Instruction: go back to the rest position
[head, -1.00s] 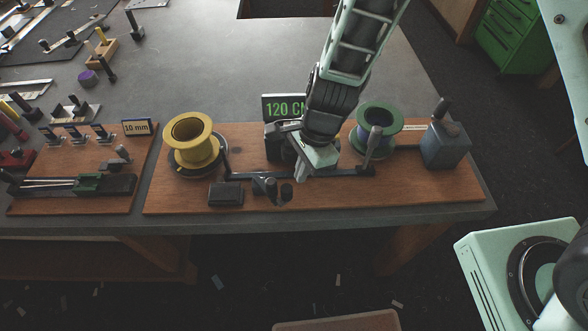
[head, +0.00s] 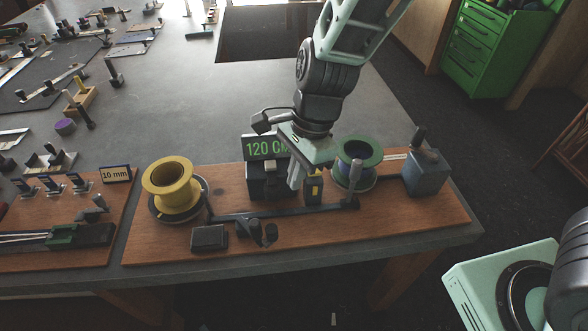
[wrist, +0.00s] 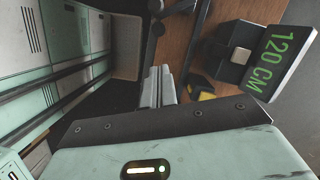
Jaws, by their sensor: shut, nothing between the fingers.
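My gripper (head: 295,178) hangs over the wooden board in the head view, just in front of the 120 CM sign. Its pale fingers point down and are closed together with nothing between them. In the wrist view the two fingers (wrist: 158,87) lie side by side near the middle. The 120 CM sign (head: 262,148) is partly hidden behind my gripper, and it also shows at the right of the wrist view (wrist: 279,60).
The board (head: 150,240) carries a yellow spool (head: 168,182), a green-rimmed spool (head: 358,160), a grey block (head: 426,175) and a dark bar (head: 290,212). A 10 mm sign (head: 115,174) stands left. Green drawers (head: 490,50) stand beyond.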

